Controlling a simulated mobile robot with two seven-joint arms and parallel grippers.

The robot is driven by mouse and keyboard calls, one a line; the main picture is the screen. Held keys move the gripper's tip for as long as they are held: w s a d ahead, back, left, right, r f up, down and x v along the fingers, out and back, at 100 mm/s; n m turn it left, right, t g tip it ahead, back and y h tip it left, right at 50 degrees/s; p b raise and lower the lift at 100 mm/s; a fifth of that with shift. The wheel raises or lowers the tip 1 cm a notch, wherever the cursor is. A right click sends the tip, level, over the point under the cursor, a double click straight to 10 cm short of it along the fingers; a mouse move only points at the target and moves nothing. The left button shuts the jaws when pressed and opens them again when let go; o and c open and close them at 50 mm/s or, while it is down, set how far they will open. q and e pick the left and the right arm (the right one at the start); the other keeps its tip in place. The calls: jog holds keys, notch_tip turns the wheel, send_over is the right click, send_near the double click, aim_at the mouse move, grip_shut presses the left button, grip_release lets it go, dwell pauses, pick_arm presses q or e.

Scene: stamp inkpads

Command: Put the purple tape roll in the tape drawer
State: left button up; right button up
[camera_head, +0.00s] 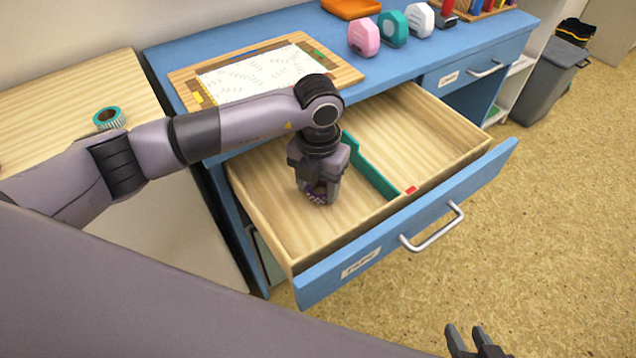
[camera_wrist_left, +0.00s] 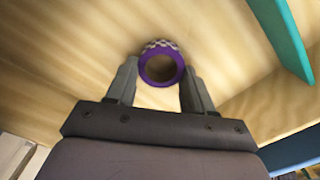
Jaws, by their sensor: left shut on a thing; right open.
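The purple tape roll (camera_head: 317,192) has a purple edge and a checkered dark-and-white outside. My left gripper (camera_head: 319,196) is shut on it, inside the open drawer, in the left compartment. In the left wrist view the roll (camera_wrist_left: 160,65) sits between the two fingertips (camera_wrist_left: 160,88), its round hole facing the camera. I cannot tell whether the roll touches the drawer floor. The open drawer (camera_head: 285,235) has a blue front with a label and a metal handle. A teal divider (camera_head: 370,168) splits it in two. My right gripper (camera_head: 472,343) is open and empty at the bottom edge.
A teal tape roll (camera_head: 108,117) stands on the wooden table (camera_head: 60,85) at left. The blue desk (camera_head: 390,65) carries a framed paper sheet (camera_head: 265,75), pink, teal and white dispensers and an orange tray (camera_head: 350,8). A small red piece (camera_head: 410,190) lies by the divider. The drawer's right compartment is mostly empty.

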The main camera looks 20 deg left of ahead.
pick_arm(q)
jog(key=shift+f, duration=0.2)
jog(key=o, duration=1.1)
jog(key=shift+r, duration=0.1)
jog(key=shift+r, duration=0.25)
notch_tip(320, 180, up, 12)
jog(key=shift+f+p, duration=0.1)
jog(key=shift+p, duration=0.6)
